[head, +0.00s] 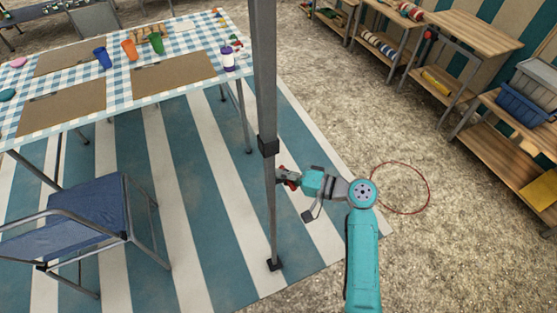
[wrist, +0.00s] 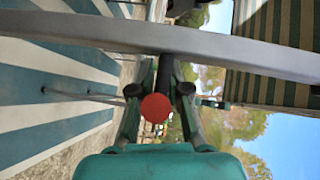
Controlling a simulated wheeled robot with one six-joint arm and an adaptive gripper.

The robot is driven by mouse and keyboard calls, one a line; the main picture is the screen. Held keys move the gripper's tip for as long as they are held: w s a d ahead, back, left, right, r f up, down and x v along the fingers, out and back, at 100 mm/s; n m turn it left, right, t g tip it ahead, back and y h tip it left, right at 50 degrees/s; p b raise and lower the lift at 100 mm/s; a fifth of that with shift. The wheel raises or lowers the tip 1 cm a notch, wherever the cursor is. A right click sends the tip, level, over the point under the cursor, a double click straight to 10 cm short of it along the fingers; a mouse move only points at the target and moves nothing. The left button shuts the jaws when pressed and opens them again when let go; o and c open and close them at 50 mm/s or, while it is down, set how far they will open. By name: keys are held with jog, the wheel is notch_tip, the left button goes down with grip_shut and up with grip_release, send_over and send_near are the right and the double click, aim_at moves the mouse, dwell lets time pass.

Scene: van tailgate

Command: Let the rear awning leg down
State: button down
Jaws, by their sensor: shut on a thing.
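The awning leg is a grey upright pole in the head view. Its thick upper tube (head: 263,70) ends at a black collar (head: 268,147), and a thinner lower tube (head: 271,215) runs down to a dark foot (head: 275,264). The foot appears over the striped mat; I cannot tell whether it touches. In the wrist view the pole (wrist: 230,50) crosses the picture, and my gripper (wrist: 165,85) is shut on a dark handle with a round red end (wrist: 155,107). The handle's join to the pole is partly hidden.
A table (head: 175,95) with a checked cloth, cups and boards stands at the left, with a blue chair (head: 85,215) in front. A striped mat (head: 200,200) lies beneath. Wooden shelves (head: 470,35) stand at the right. A reddish loop (head: 428,190) lies on open gravel.

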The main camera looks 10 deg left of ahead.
jog(key=shift+f, duration=1.55)
jog(key=c, duration=1.2)
grip_release()
jog(key=shift+c, duration=0.2)
jog(key=v, duration=1.2)
jog(key=shift+s+f, duration=0.1)
jog(key=shift+f, duration=0.05)
